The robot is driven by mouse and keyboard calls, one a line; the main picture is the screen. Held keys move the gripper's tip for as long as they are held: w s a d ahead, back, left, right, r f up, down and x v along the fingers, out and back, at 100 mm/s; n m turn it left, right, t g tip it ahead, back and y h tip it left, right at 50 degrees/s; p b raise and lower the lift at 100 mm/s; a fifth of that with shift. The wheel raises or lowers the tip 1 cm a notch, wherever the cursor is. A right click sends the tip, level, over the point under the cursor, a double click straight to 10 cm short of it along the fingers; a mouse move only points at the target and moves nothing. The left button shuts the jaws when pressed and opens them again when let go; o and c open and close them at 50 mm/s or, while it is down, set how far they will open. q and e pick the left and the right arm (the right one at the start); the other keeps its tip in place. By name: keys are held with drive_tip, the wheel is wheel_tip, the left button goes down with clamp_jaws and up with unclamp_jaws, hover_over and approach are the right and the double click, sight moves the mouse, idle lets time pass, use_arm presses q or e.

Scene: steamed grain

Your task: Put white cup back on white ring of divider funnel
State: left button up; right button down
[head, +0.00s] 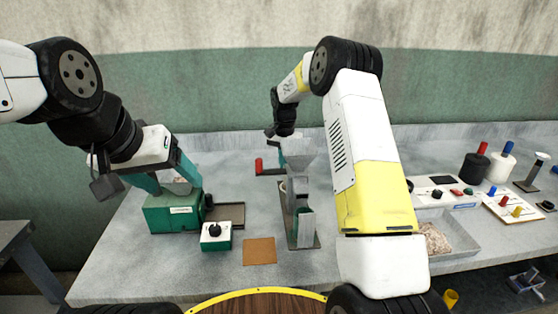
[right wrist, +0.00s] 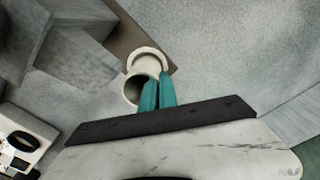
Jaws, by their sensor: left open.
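The grey divider funnel (head: 300,157) stands mid-table in the head view, partly behind my right arm. In the right wrist view the white cup (right wrist: 133,90) shows its open mouth, with the white ring (right wrist: 149,52) just beyond it, partly overlapped. The cup looks offset from the ring; their height gap is hard to judge. My right gripper (right wrist: 158,92) has its teal fingers close together at the cup's wall, apparently pinching it. In the head view the funnel and arm mostly hide that gripper. My left gripper (head: 172,180) is open above the green box.
The green box (head: 172,218) and a small knob box (head: 215,237) stand at left. A brown mat (head: 259,251) lies at the front. A grey tray (head: 455,238) with grain, a control panel (head: 443,191) and black and white spools are at right.

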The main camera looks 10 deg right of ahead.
drive_tip(key=c, duration=1.6)
unclamp_jaws()
drive_tip(key=shift+f, duration=0.1)
drive_tip(key=shift+c, duration=0.2)
drive_tip(key=s+d+r+n+t, duration=0.1)
drive_tip(key=s+r, duration=0.3)
drive_tip(key=r, duration=0.6)
drive_tip(key=s+r, duration=0.3)
drive_tip(key=r, duration=0.7)
drive_tip(key=s+d+r+n+t+y, duration=0.1)
drive_tip(key=s+r, duration=0.2)
drive_tip(key=s, duration=0.2)
drive_tip(key=s+d+r+n+t, duration=0.1)
drive_tip(key=s+r, duration=0.2)
drive_tip(key=s, duration=0.3)
drive_tip(key=s+f+n+t+y, duration=0.1)
drive_tip(key=s+f+n+t, duration=0.2)
drive_tip(key=s, duration=1.7)
drive_tip(key=shift+f+n, duration=0.3)
drive_tip(key=shift+f, duration=0.15)
